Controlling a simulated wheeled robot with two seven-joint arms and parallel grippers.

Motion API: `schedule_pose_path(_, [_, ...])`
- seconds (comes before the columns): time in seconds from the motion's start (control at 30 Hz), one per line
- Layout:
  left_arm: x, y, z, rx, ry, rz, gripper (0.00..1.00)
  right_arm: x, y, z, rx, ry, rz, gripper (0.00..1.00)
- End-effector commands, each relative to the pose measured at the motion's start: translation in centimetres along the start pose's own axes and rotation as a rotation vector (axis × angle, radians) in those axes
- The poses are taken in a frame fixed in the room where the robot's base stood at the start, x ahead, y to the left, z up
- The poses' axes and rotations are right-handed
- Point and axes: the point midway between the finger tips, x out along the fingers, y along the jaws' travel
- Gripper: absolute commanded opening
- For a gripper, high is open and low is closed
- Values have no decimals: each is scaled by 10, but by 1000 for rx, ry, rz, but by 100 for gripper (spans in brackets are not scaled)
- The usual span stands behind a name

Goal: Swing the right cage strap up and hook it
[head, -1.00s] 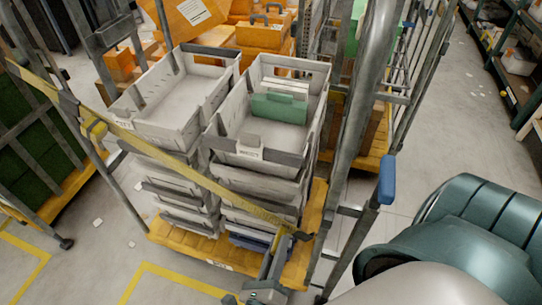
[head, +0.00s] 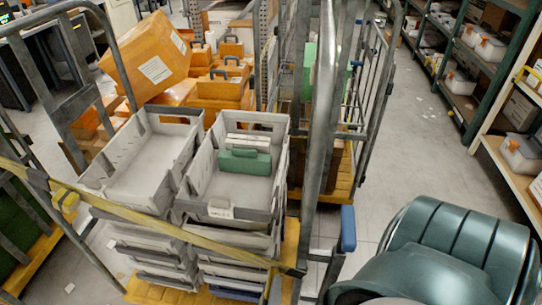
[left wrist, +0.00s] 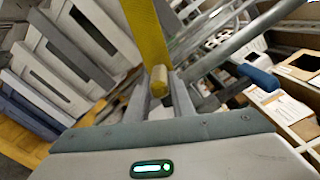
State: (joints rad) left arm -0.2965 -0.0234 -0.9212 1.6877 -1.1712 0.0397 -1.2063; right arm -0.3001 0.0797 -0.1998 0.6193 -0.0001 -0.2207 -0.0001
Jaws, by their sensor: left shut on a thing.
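A yellow strap (head: 150,220) runs across the front of the cage, sloping down from the left post to the right. Its dark right end (head: 293,271) is low, close to the grey right post (head: 318,130) of the cage. I cannot tell whether it touches the post. My left gripper (left wrist: 160,84) is shut on the strap near that end; in the left wrist view the yellow webbing (left wrist: 146,30) rises from the fingers. My right gripper is out of view.
Stacked grey crates (head: 222,212) stand behind the strap; a green-topped item (head: 245,161) lies in one. A blue pad (head: 348,228) sits right of the post. Orange bins (head: 220,85) stand behind. Shelves (head: 480,60) line the right, with clear floor between.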

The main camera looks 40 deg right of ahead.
Motion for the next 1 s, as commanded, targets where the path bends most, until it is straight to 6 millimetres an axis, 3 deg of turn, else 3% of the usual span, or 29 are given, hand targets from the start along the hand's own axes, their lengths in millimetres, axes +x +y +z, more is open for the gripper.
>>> schedule_pose_path(0.03, [7,-15,15,4,-23,-27,0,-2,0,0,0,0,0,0])
schedule_pose_path(0.2, [7,-16,15,4,-21,-30,0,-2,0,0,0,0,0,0])
schedule_pose_path(0.23, [7,-17,14,4,-21,-31,26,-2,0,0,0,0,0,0])
schedule_pose_path(0.3, [7,-17,14,4,-20,-31,39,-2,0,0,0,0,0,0])
schedule_pose_path(0.77, [3,-12,7,1,-11,-24,39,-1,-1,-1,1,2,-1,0])
schedule_pose_path(1.0, [-9,-10,6,1,-10,-22,39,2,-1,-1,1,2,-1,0])
